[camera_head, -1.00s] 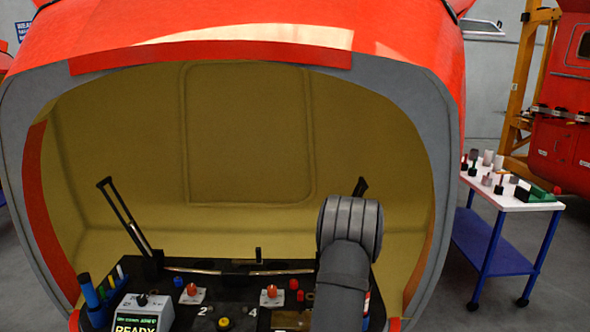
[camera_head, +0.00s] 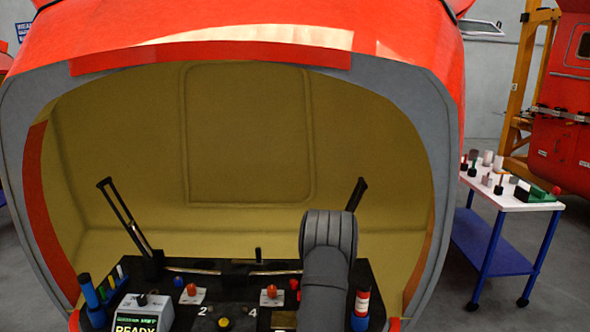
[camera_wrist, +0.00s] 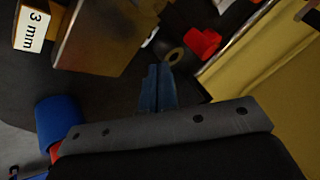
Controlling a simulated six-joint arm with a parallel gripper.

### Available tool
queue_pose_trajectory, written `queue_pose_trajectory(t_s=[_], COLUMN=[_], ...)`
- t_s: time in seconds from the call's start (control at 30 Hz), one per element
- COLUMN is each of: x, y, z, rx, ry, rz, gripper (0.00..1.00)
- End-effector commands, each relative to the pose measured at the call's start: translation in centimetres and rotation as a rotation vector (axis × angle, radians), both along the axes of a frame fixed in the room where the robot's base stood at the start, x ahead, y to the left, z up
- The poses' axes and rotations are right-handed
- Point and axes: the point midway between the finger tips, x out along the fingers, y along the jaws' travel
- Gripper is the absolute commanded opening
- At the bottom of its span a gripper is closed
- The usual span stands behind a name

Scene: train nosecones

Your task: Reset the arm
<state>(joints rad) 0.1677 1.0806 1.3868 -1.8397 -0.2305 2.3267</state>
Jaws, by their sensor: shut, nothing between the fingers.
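My gripper (camera_wrist: 157,88) shows in the wrist view with its two dark blue-grey fingers together and nothing between them. It is over a dark surface, apart from the things around it as far as I can tell. In the head view my arm's grey rounded joint stands in front of the right part of the black console (camera_head: 235,284); my gripper is hidden there.
In the wrist view a block labelled 3 mm (camera_wrist: 32,30), a metallic block (camera_wrist: 105,35), a red part (camera_wrist: 203,42) and a blue cylinder (camera_wrist: 60,120) lie around. The head view shows a READY display (camera_head: 136,318), red knobs, a red-capped cylinder (camera_head: 361,305) and the nosecone's rim (camera_head: 440,150).

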Motion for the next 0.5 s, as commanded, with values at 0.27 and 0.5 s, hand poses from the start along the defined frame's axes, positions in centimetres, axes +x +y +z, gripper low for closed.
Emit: queue_pose_trajectory(t_s=[0.27, 0.5], x=[-3.1, -5.3], y=[-2.1, -2.6], z=[2.4, 5.4], rx=[0.000, -0.001], ry=[-0.001, -0.001], rz=[0.002, 0.003], gripper=[0.00, 0.00])
